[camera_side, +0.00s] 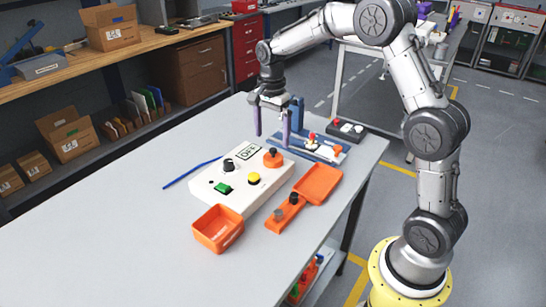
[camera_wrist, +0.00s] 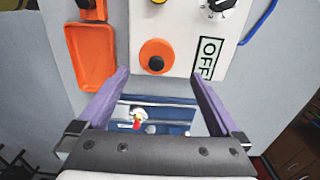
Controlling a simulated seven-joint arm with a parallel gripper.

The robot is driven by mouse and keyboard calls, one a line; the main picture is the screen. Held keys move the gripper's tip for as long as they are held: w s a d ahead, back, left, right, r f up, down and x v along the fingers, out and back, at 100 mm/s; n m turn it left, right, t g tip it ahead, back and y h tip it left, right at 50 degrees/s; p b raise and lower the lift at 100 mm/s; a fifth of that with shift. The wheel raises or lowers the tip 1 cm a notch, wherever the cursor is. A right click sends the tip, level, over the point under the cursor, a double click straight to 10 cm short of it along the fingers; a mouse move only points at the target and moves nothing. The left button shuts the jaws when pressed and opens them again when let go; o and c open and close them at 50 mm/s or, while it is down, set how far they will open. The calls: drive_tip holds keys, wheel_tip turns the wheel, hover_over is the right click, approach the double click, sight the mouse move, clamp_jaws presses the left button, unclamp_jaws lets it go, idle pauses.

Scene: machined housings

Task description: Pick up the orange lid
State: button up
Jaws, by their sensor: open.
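A shallow orange rectangular piece with a raised rim (camera_side: 318,184) lies on the table right of the white control box. It shows at upper left in the wrist view (camera_wrist: 92,58). A round orange piece with a dark centre (camera_side: 273,159) sits on the box's far corner; the wrist view shows it (camera_wrist: 157,55) from above. I cannot tell which of these is the orange lid. My gripper (camera_side: 271,139) points down with its purple fingers apart and nothing between them. It is above the table near the box's far end, apart from both orange pieces.
The white box (camera_side: 235,190) carries green and yellow buttons and black knobs. An orange bin (camera_side: 218,229) and an orange holder (camera_side: 285,214) stand nearer the camera. A blue fixture (camera_side: 315,149) lies beyond the box, beside a black button box (camera_side: 346,130). The table's left is mostly clear.

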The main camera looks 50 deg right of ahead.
sight(273, 149)
drive_tip(key=shift+s+a+f, duration=0.1)
drive_tip(key=shift+s+f, duration=0.05)
drive_tip(key=shift+f, duration=1.2)
drive_tip(key=shift+s+f, duration=0.1)
drive_tip(key=shift+f, duration=1.25)
drive_tip(key=c, duration=1.3)
drive_tip(key=shift+r, duration=0.15)
